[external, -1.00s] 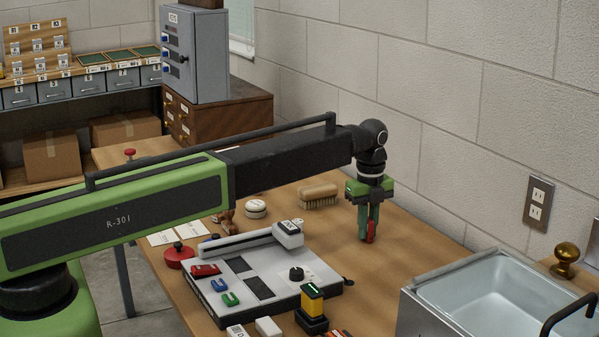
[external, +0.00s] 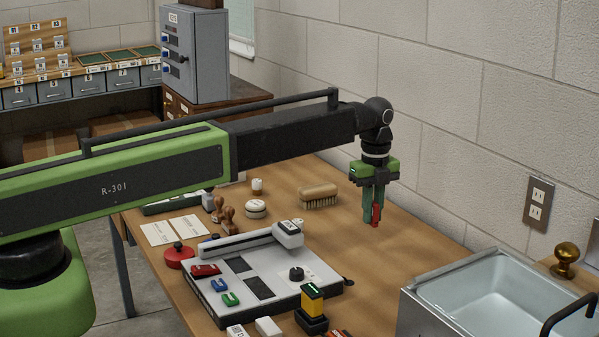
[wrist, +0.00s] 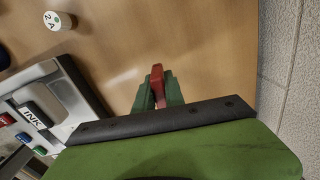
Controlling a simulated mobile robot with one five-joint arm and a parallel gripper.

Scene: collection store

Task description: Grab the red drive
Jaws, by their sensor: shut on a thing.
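The red drive (external: 376,214) is a small, narrow red piece held upright between the green fingers of my gripper (external: 374,207). My gripper is shut on it and holds it above the wooden table, to the right of the brush. In the wrist view the red drive (wrist: 157,85) shows between the two green fingertips (wrist: 158,95), its end sticking out past them. The part between the fingers is hidden.
A grey-white device (external: 270,277) with red, blue and green pieces on it lies on the table. A wooden brush (external: 319,195) stands behind it. A metal sink (external: 430,310) is at the right front. A block wall (external: 450,110) runs close behind my gripper.

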